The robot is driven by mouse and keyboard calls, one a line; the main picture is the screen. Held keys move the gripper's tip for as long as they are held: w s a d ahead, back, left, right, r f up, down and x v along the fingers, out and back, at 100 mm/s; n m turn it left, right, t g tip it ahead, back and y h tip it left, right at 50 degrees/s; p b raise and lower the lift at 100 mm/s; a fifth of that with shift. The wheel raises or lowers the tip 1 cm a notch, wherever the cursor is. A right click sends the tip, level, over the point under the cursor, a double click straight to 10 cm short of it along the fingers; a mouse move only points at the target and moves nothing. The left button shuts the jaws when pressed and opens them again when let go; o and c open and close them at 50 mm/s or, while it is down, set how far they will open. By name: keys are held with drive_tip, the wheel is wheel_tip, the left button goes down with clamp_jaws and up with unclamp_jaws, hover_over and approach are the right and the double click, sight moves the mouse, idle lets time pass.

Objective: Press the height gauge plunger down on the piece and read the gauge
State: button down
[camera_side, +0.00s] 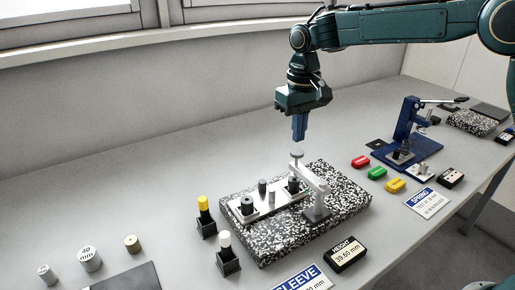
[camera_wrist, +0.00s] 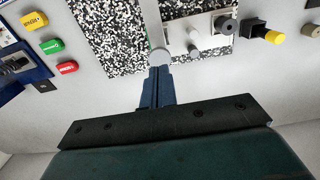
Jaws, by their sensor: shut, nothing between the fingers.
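My gripper (camera_side: 299,138) is shut and empty, pointing down just above the height gauge's grey plunger cap (camera_side: 297,153). A small gap shows between fingertips and cap in the side view. In the wrist view the fingertips (camera_wrist: 160,72) overlap the edge of the cap (camera_wrist: 159,56). The gauge's grey stand (camera_side: 318,204) rests on a speckled granite plate (camera_side: 345,190). A dark round piece (camera_side: 292,185) sits under the gauge arm on a pale fixture, partly hidden. The black HEIGHT display (camera_side: 345,254) in front of the plate appears to read 39.60 mm.
A second dark piece (camera_side: 247,205) and grey pins stand on the fixture. Yellow-topped (camera_side: 204,212) and white-topped (camera_side: 226,248) plugs stand left of the plate. Red (camera_side: 361,162), green (camera_side: 377,173) and yellow (camera_side: 395,186) blocks and a blue press (camera_side: 405,145) are to the right.

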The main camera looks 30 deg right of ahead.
sight(298, 151)
drive_tip(key=shift+r, duration=2.1)
drive_tip(key=s+d+r+t, duration=0.1)
drive_tip(key=s+d+r, duration=0.2)
drive_tip(key=s, duration=0.5)
drive_tip(key=s+d+r+t, duration=0.2)
drive_tip(key=s+d+r, duration=0.2)
drive_tip(key=s, duration=0.4)
drive_tip(key=s+d+f+t, duration=0.1)
drive_tip(key=s+f, duration=0.2)
drive_tip(key=s, duration=0.5)
drive_tip(key=s+d+f+t, duration=0.1)
drive_tip(key=s+d+f, duration=0.1)
drive_tip(key=s, duration=0.5)
drive_tip(key=shift+s+f+t, duration=0.3)
drive_tip(key=shift+s+f, duration=0.05)
drive_tip(key=shift+f, duration=0.35)
